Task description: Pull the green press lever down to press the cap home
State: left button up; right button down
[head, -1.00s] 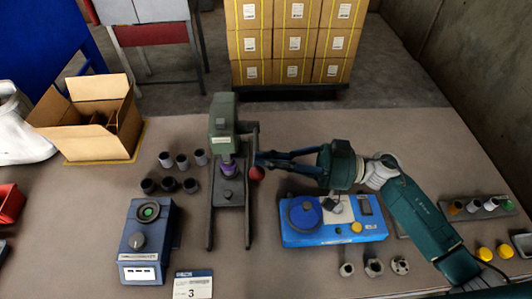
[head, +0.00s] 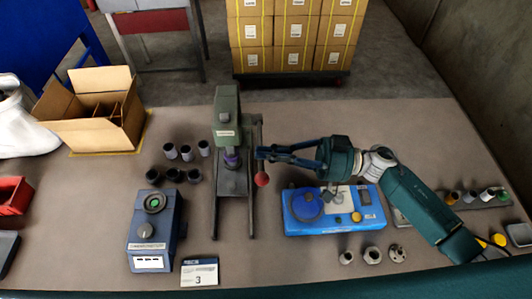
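The green press (head: 227,115) stands upright on a dark base with two long rails, left of centre. A purple part (head: 232,158) sits beneath its head; I cannot make out the cap's fit. The press lever ends in a red ball (head: 262,180) on the press's right side. My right gripper (head: 260,153) reaches in from the right, with its fingertips at the lever, a little above the ball. The fingertips overlap the lever in the picture, so contact and grip are unclear. My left gripper is not in view.
A blue fixture (head: 340,220) lies below my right arm. A dark blue control box (head: 151,240) with a green button stands at front left. Several grey and black cups (head: 186,152) stand left of the press. A cardboard box (head: 92,137) is farther left.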

pick_arm(q)
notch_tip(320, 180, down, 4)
jog(key=b, duration=0.5)
pick_arm(e)
jog(key=d+f, duration=0.1)
jog(key=d, duration=0.9)
jog(key=shift+s, duration=0.3)
jog(key=shift+a+f, duration=0.1)
jog(key=shift+f, duration=0.05)
